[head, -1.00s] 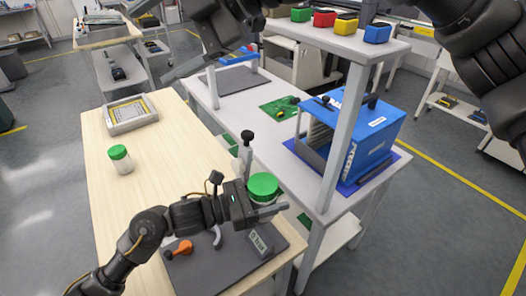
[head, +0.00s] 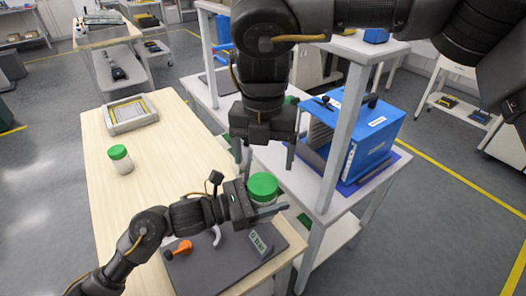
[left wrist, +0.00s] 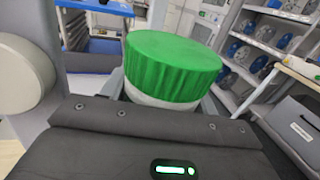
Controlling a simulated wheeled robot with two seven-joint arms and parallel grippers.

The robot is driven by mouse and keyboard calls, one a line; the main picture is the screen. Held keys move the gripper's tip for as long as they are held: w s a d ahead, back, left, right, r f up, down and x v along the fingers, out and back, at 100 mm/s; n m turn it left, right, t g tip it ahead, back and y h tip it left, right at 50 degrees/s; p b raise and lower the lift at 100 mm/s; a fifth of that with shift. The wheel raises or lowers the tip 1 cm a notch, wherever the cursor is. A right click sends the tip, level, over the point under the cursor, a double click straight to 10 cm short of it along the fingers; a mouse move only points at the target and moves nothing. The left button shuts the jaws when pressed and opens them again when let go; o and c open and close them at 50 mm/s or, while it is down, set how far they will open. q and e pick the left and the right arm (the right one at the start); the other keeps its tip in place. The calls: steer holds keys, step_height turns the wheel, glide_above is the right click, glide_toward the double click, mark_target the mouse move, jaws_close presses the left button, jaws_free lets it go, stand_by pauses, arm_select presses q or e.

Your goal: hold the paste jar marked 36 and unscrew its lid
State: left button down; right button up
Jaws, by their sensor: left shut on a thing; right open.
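My left gripper (head: 258,206) is shut on a jar with a green lid (head: 263,185). The jar is held upright above the front right of the wooden table. The left wrist view shows its ribbed green lid (left wrist: 172,68) and a strip of pale jar body (left wrist: 158,100) below; no number can be read. My right gripper (head: 265,160) is open, pointing down just above and behind the lid, apart from it as far as I can tell. A second green-lidded jar (head: 120,159) stands on the table's left; its marking cannot be read.
A dark mat (head: 215,262) lies under my left arm, with an orange-handled part (head: 181,248) and a small display box (head: 261,245). A grey tray (head: 130,114) is at the table's back. A shelf post (head: 346,135) and blue rack (head: 372,140) stand to the right.

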mark_target(263, 183)
step_height(263, 183, down, 8)
steer(key=shift+r, duration=0.2)
stand_by(0.3)
steer(key=c, duration=1)
steer(key=n, duration=0.9)
steer(key=shift+n, duration=0.3)
steer(key=shift+r, duration=0.2)
steer(key=shift+r, duration=0.95)
